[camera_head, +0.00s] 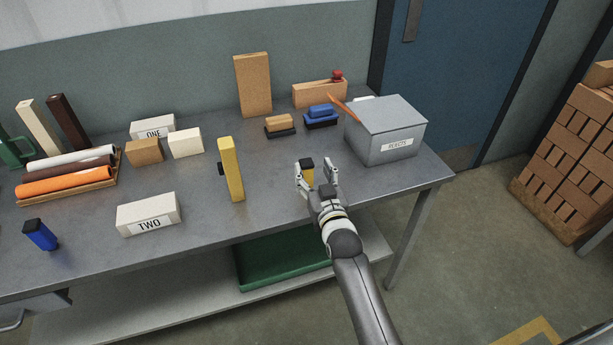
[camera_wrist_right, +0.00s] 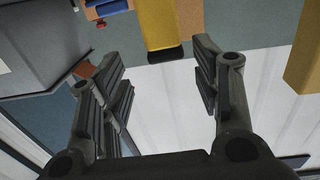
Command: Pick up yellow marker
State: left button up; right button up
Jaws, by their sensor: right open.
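The yellow marker (camera_head: 308,176) stands upright on the grey table with its black cap on top. It is in line with the gap between the fingers of my right gripper (camera_head: 317,172), which partly hide it in the head view. My right gripper is open and empty. In the right wrist view, which looks upside down, the yellow marker (camera_wrist_right: 159,22) shows between and beyond the two spread fingertips (camera_wrist_right: 155,66), its black cap pointing down. I see no contact. My left gripper is not in view.
A grey rejects box (camera_head: 390,137) stands right of the gripper. A tall yellow block (camera_head: 231,170) stands to its left. Blue and tan brushes (camera_head: 321,113) and a tall tan brick (camera_head: 253,86) are behind. The table between the yellow block and my gripper is clear.

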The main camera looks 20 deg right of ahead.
aim_at(308, 167)
jog(key=shift+w+a+f, duration=0.15)
jog(key=shift+w+f, duration=0.05)
jog(key=shift+w, duration=1.05)
jog(key=shift+w+a+f, duration=0.1)
jog(key=shift+w+f, duration=0.05)
jog(key=shift+w, duration=1.05)
jog(key=shift+c, duration=0.5)
jog(key=c, duration=0.9)
jog(key=shift+c, duration=0.6)
jog(key=shift+r+p, duration=0.15)
jog(key=shift+p, duration=0.2)
